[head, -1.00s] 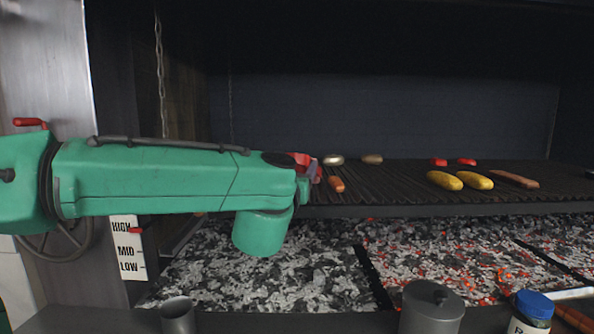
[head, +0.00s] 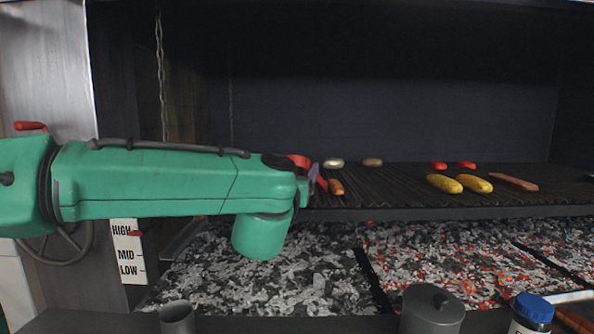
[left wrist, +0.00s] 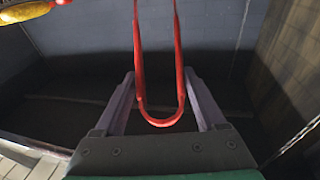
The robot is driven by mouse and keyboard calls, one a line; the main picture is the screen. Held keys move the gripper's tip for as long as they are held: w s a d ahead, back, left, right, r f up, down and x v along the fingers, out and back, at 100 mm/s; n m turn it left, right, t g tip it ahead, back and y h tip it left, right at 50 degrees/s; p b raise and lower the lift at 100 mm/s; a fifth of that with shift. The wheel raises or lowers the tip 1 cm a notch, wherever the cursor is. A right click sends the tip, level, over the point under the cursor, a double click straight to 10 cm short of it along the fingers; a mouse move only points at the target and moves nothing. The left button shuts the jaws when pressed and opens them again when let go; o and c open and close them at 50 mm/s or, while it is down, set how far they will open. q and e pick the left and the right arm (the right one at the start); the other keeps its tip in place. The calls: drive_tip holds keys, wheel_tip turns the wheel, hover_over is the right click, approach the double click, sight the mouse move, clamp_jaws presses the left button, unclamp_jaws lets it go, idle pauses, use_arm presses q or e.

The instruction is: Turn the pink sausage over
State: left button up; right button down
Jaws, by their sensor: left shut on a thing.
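My left gripper (head: 314,176) is at the left end of the grate. It is shut on red tongs (head: 322,184); in the left wrist view their U-shaped bend (left wrist: 160,122) sits between the purple fingers (left wrist: 160,78), and their far ends run out of the picture. A short orange-red sausage (head: 337,187) lies on the grate just right of the tongs. I cannot tell whether they touch it. A longer brownish-pink sausage (head: 515,182) lies at the right, well away from the gripper; it looks the pinker of the two. My right gripper is not in view.
The dark grate (head: 400,190) also bears two yellow corn cobs (head: 444,183), two red pieces (head: 438,165) and two roundish pale pieces (head: 333,162). Coals lie below. A lidded pot (head: 431,310), a cup (head: 177,318) and a blue-capped jar (head: 533,308) stand in front.

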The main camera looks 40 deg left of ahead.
use_arm(q)
drive_tip(key=shift+a, duration=0.1)
drive_tip(key=shift+s+a, duration=0.25)
drive_tip(key=shift+a, duration=0.2)
drive_tip(key=s+d+r, duration=0.1)
drive_tip(key=s, duration=0.1)
drive_tip(key=s+r+p, duration=0.1)
drive_tip(key=s+d+r, duration=0.1)
drive_tip(key=s, duration=0.1)
drive_tip(key=shift+s+d+r, duration=0.1)
drive_tip(key=shift+s+d, duration=0.2)
drive_tip(key=shift+s, duration=0.05)
drive_tip(key=shift+c, duration=0.2)
drive_tip(key=s+d+r+p, duration=0.2)
drive_tip(key=s+r+p, duration=0.3)
drive_tip(key=r+p, duration=0.1)
drive_tip(key=shift+d+r+p, duration=0.15)
drive_tip(key=shift+r+p, duration=0.25)
drive_tip(key=shift+r, duration=0.05)
